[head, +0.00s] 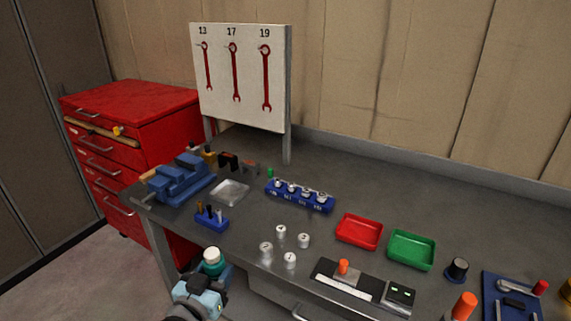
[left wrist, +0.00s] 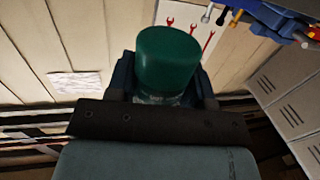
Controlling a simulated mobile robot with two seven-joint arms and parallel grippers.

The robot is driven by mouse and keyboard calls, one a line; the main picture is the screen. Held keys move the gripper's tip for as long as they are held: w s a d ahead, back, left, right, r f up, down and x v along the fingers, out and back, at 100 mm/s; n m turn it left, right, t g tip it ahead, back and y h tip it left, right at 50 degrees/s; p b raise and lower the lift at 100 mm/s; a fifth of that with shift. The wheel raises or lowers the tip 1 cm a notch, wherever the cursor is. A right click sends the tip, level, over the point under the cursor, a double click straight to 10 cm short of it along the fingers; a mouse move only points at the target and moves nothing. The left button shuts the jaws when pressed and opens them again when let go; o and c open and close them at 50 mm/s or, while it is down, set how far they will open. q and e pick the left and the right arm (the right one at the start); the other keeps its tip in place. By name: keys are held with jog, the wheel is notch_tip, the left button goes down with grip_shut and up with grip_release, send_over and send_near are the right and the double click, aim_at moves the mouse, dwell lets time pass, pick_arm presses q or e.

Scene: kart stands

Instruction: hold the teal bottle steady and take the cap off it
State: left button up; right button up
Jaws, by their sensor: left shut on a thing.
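The teal bottle (head: 217,269) stands upright in front of the bench's near left edge, held in the air. Its white cap (head: 211,254) sits on top of it. My left gripper (head: 212,274) is shut on the bottle's body from the near side. In the left wrist view the bottle (left wrist: 168,60) shows as a dark green cylinder between the two dark fingers (left wrist: 165,88). A pale band shows at its lower end there, and the gripper body hides what is beyond. My right gripper is not in view.
A red drawer cabinet (head: 130,115) stands at left. The bench's back right is clear.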

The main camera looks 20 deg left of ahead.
pick_arm(q)
jog(key=w+d+r+h+p, duration=0.1)
jog(key=w+d+r+p, duration=0.1)
jog(key=d+r+p, duration=0.2)
jog(key=w+d+r+m+h+p, duration=0.1)
jog(key=w+d+r+p, duration=0.2)
jog(key=r+p, duration=0.8)
jog(key=shift+d+r+m+p, duration=0.3)
jog(key=shift+d+r, duration=0.5)
jog(key=shift+d, duration=0.35)
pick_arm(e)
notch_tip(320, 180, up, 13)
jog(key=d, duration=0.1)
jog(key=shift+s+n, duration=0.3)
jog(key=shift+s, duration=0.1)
pick_arm(q)
jog(key=shift+d, duration=0.15)
